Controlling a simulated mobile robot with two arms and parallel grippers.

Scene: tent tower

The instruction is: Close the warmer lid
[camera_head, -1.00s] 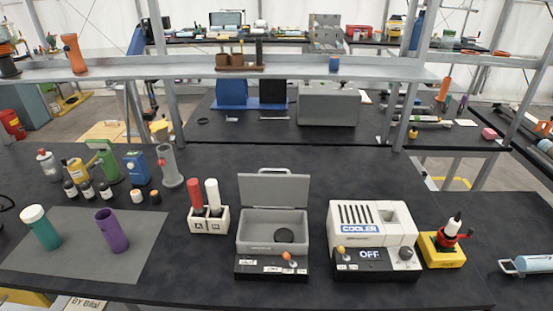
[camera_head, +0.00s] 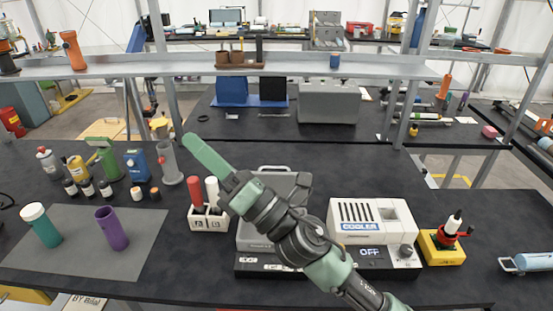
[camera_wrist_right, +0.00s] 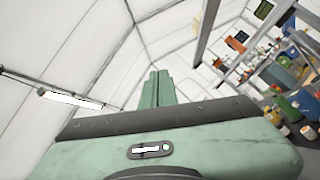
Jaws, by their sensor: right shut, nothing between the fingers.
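The grey warmer (camera_head: 248,236) stands on the dark bench at the centre of the head view. Its lid (camera_head: 281,182) is raised at the back, with a handle on its top edge. My right arm crosses in front and hides most of the warmer's inside and part of its front panel. My right gripper (camera_head: 190,141) has its green fingers together and empty. It points up and left, above the bench and left of the lid. In the right wrist view the shut fingers (camera_wrist_right: 157,78) point toward the tent wall. My left gripper is not in view.
A white block with red and white tubes (camera_head: 207,222) stands just left of the warmer, below my right gripper. The white cooler (camera_head: 345,218) is close on the right, then a yellow stand (camera_head: 441,250). Bottles, a teal tube and a purple tube (camera_head: 111,229) are at the left.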

